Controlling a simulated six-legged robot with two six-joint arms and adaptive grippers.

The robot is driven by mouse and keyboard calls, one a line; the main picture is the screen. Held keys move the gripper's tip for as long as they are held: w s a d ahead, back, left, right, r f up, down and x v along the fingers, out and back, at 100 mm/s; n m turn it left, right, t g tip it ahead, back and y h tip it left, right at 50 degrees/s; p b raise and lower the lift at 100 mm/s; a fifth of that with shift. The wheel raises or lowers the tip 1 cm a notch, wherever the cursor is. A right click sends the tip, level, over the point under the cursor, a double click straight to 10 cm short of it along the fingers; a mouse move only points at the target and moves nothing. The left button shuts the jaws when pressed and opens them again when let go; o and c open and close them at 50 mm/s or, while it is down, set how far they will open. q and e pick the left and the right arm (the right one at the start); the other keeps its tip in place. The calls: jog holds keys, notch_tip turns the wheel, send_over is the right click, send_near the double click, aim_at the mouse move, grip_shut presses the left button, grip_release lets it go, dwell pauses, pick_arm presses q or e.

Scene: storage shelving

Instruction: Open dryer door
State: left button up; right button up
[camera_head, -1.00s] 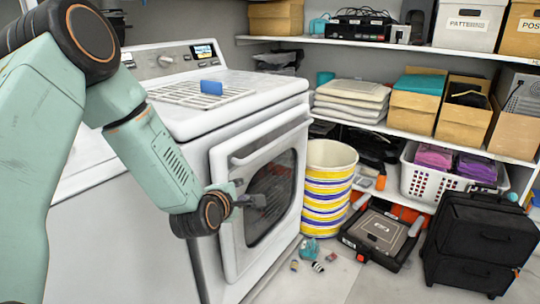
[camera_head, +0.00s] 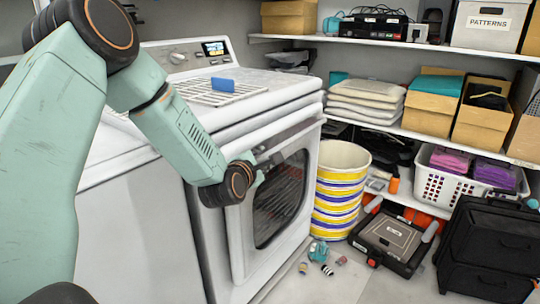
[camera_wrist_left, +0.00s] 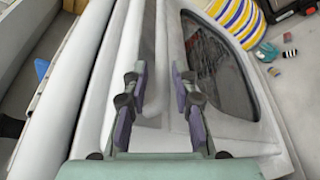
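The white dryer (camera_head: 170,225) stands at the left, its front facing right. Its door (camera_head: 237,250) has a dark oval-cornered window (camera_head: 280,198) and appears shut against the body. The door's handle bar (camera_wrist_left: 147,35) runs along the upper edge of the door. My left gripper (camera_wrist_left: 160,75) is at the upper part of the door, with its two fingers spread apart and the handle bar lying between or just below them; contact cannot be told. In the head view the left gripper (camera_head: 257,170) is mostly hidden by its wrist. My right gripper is not in view.
A blue object and a white rack (camera_head: 210,93) lie on the dryer top. A striped bin (camera_head: 340,185) stands close beside the door. Loaded shelves line the back.

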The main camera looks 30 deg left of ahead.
aim_at(266, 157)
pick_arm(q)
jog(key=b+x, duration=0.1)
jog(key=x, duration=0.3)
jog(key=shift+w+f, duration=0.15)
jog(key=shift+f, duration=0.1)
jog(key=shift+b+x, duration=0.3)
jog(key=shift+x, duration=0.7)
jog(key=shift+r, duration=0.1)
jog(key=shift+r, duration=0.1)
grip_shut()
